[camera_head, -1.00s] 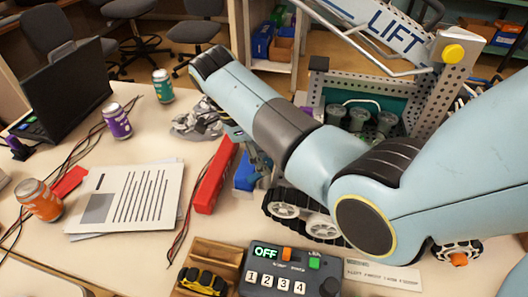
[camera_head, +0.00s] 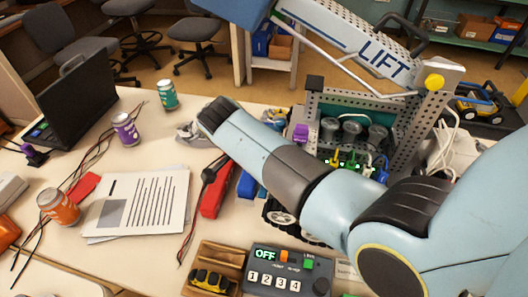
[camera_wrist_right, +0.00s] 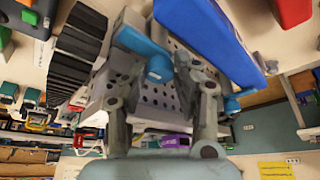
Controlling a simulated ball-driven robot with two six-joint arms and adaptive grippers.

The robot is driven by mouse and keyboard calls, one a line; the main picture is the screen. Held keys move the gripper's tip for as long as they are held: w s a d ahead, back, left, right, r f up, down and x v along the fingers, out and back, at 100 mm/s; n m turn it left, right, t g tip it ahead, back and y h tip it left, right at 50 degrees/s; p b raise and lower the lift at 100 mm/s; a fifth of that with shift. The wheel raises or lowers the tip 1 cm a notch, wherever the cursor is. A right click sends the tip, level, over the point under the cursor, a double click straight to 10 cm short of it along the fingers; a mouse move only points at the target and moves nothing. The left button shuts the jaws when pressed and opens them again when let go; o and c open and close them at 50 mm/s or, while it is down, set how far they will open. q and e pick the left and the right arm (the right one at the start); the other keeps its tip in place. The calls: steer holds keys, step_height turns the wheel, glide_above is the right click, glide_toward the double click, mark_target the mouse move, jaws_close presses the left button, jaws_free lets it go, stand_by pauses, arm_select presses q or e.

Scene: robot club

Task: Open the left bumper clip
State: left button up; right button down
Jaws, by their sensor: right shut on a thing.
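The blue bumper (camera_wrist_right: 205,35) is large at the top of the right wrist view, against a grey perforated frame (camera_wrist_right: 160,95). One blue clip (camera_wrist_right: 158,68) shows just below the bumper, between my fingers. A second blue clip (camera_wrist_right: 236,102) is on the right, outside my fingers. My right gripper (camera_wrist_right: 157,58) has its fingers around the first clip and is shut on it. In the head view my right arm hides this gripper; a blue part (camera_head: 247,184) shows beside the forearm, below the lift robot (camera_head: 385,60). My left gripper is in neither current view.
A red bar (camera_head: 216,190) lies left of my forearm. A control box (camera_head: 288,272) reading OFF and a wooden tray (camera_head: 215,254) are at the front.

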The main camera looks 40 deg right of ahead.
stand_by(0.4)
steer(key=c, duration=1)
jaws_free()
